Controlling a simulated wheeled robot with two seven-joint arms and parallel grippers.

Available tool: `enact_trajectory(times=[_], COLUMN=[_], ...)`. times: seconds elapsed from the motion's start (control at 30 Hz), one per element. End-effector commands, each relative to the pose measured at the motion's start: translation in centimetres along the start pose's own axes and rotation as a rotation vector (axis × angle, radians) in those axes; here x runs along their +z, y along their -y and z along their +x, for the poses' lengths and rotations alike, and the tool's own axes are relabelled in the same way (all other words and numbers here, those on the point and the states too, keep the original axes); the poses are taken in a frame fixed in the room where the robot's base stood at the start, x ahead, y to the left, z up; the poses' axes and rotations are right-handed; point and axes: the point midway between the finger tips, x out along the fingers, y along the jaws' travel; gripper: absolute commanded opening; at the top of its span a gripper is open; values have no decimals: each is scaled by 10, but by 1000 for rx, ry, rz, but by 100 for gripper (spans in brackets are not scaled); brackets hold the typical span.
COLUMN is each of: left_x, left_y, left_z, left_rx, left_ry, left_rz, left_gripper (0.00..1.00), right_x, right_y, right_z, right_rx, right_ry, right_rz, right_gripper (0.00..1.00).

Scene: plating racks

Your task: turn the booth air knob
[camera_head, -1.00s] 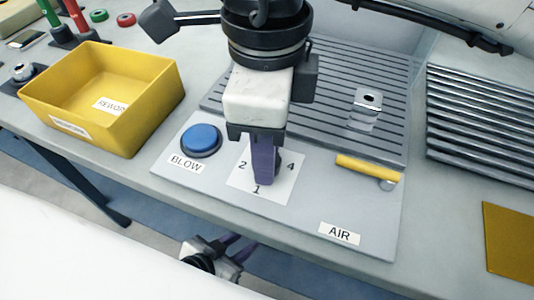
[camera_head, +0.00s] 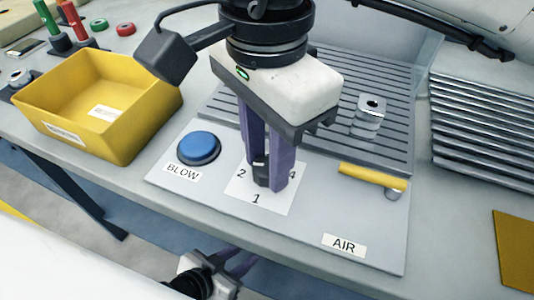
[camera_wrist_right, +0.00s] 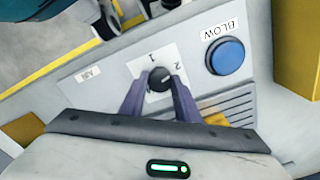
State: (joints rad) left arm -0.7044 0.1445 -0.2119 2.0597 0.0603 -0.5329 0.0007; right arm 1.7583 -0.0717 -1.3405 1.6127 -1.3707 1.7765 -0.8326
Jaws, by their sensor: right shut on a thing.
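The booth air knob is a small black dial (camera_wrist_right: 160,80) on a white card marked with numbers, on a grey panel (camera_head: 300,238). In the head view it shows only partly between the purple fingers of my right gripper (camera_head: 269,180). In the right wrist view the fingers of my right gripper (camera_wrist_right: 159,97) stand on either side of the knob, shut on it. The numbers 1 and 2 show beside the knob. My left gripper (camera_head: 240,262) is low, below the table's front edge; its finger gap is unclear.
A blue BLOW button (camera_head: 199,148) sits left of the card. A yellow handle (camera_head: 372,177) and an AIR label (camera_head: 344,245) are to the right. A yellow bin (camera_head: 150,135) stands at left. A metal nut-like block (camera_head: 370,110) sits on the slatted grille behind.

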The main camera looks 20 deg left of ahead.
Motion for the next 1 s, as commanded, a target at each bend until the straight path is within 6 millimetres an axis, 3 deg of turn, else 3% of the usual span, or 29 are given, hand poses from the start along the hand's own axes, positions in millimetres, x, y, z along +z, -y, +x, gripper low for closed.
enact_trajectory(times=[0.67, 0.7, 0.77, 1.0], left_x=[1, 1, 2, 3], left_y=[0, 0, 0, 0], left_z=[0, 0, 0, 1], left_rx=[0, 0, 0, 0], left_ry=[1, 2, 3, 5], left_rz=[0, 0, 0, 0], left_gripper=[31, 31, 31, 31], right_x=[1, 1, 1, 0], right_y=[1, 1, 1, 0], right_z=[-2, -2, -2, -1], right_rx=[-5, -5, -5, -2], right_ry=[3, 3, 3, 1], right_rz=[-58, -57, -57, -57], right_gripper=[7, 36, 46, 48])
